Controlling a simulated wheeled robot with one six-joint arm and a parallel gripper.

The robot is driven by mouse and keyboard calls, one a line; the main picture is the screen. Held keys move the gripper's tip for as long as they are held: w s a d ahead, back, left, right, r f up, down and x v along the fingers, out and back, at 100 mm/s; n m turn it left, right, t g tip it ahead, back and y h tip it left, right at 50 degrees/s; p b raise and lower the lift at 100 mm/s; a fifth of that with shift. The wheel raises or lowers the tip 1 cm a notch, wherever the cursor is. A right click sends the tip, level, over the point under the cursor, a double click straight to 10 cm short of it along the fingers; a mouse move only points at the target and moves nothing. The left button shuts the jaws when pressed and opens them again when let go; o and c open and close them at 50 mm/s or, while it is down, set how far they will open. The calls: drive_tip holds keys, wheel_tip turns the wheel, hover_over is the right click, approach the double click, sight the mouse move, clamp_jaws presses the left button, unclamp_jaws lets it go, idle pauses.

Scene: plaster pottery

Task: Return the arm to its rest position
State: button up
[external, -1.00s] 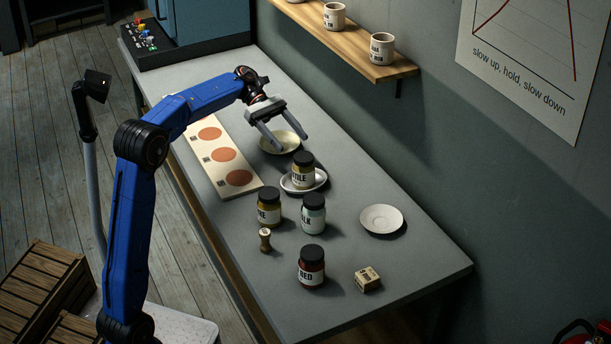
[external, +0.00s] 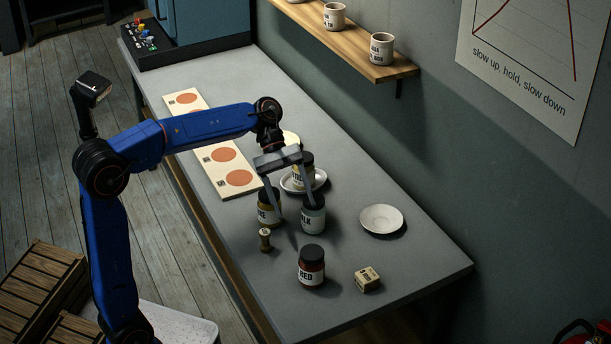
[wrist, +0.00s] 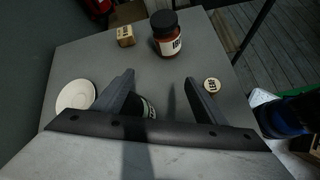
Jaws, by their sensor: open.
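My gripper (external: 292,214) is open and empty, with its fingers pointing down above the jars in the middle of the table. In the external view its fingers overlap a yellow-labelled jar (external: 266,212) and a pale jar (external: 313,220). In the wrist view the fingers (wrist: 158,82) are spread wide, and part of a dark-lidded jar (wrist: 147,108) shows between them. A jar on a white dish (external: 318,184) is partly hidden behind the gripper. My blue arm reaches over the table from the left.
A red jar (external: 311,270), a small wooden block (external: 367,280) and a small stamp (external: 265,240) stand near the front. A white saucer (external: 382,219) lies to the right. A board with orange discs (external: 212,170) lies at left. A wall shelf (external: 345,45) holds cups.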

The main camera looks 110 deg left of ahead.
drive_tip(key=s+d+f+m+g+y, duration=0.1)
drive_tip(key=s+d+f+m, duration=0.15)
drive_tip(key=d, duration=0.55)
drive_tip(key=s+d+f+m+g+y, duration=0.1)
drive_tip(key=s+d+f+m, duration=0.2)
drive_tip(key=d, duration=0.5)
drive_tip(key=s+d+f+m+g+y, duration=0.15)
drive_tip(key=d+m, duration=0.25)
drive_tip(key=d, duration=0.4)
drive_tip(key=s+d+f+m+y, duration=0.1)
drive_tip(key=s+d+f+m, duration=0.3)
drive_tip(key=s+f+m, duration=0.2)
drive_tip(key=s+d+f+m+t+y, duration=0.1)
drive_tip(key=s+d+f+m+y, duration=0.1)
drive_tip(key=s+d+f+m, duration=0.3)
drive_tip(key=s+f+m, duration=0.1)
drive_tip(key=s+m, duration=0.1)
drive_tip(key=s, duration=0.1)
drive_tip(key=shift+s+f, duration=0.2)
drive_tip(key=shift+s, duration=0.05)
